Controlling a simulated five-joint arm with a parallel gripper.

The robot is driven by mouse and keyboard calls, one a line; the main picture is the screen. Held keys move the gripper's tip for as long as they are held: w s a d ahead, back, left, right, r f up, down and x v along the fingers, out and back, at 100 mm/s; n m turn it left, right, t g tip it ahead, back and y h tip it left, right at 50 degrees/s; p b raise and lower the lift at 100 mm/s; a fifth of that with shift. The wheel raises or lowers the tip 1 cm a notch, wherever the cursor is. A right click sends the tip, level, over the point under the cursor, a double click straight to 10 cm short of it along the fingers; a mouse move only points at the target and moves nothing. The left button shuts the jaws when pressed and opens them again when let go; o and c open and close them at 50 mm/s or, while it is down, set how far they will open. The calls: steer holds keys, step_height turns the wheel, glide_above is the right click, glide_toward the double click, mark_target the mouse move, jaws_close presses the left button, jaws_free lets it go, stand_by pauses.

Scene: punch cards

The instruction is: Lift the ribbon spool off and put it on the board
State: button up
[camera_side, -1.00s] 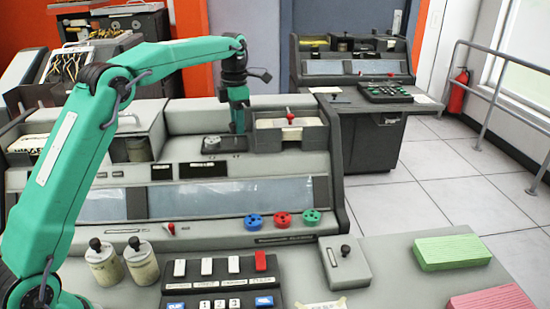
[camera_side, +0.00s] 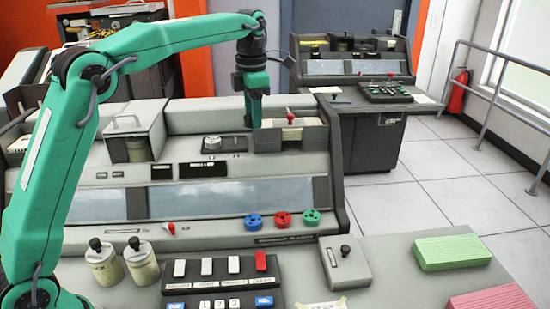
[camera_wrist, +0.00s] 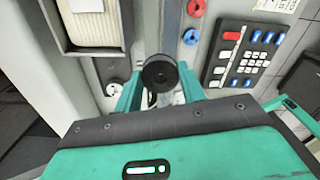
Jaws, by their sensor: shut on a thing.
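My gripper (camera_side: 252,118) is above the upper ledge of the grey console, just left of the open card bin. In the wrist view the two green fingers of my gripper (camera_wrist: 160,92) are shut on a black round spool (camera_wrist: 159,72) with a dark centre. The spool is hidden behind the fingers in the side view. A dark plate with a silver disc (camera_side: 212,142) lies left of my gripper, and the disc also shows in the wrist view (camera_wrist: 115,88). I cannot tell which surface is the board.
The card bin (camera_side: 290,132) with a red knob stands close to the right of my gripper. A clear-sided box (camera_side: 135,135) stands left. Below are coloured knobs (camera_side: 283,218), a keypad (camera_side: 220,285), two jars (camera_side: 140,262) and a green card stack (camera_side: 452,252).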

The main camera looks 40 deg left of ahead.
steer(key=shift+r, duration=0.2)
stand_by(0.5)
steer(key=shift+r, duration=1.7)
steer(key=shift+r, duration=0.1)
steer(key=shift+d+f, duration=0.3)
steer(key=shift+d, duration=0.15)
steer(key=s+d+f+m, duration=0.4)
steer(key=d+f+m, duration=0.5)
steer(key=d, duration=0.5)
steer(key=s+d+f+m, duration=0.9)
steer(key=s+d+f, duration=0.1)
steer(key=s+f, duration=0.2)
steer(key=shift+s+d+f, duration=0.3)
steer(key=shift+s+d, duration=0.05)
steer(key=shift+d, duration=0.05)
steer(key=shift+w+a, duration=0.1)
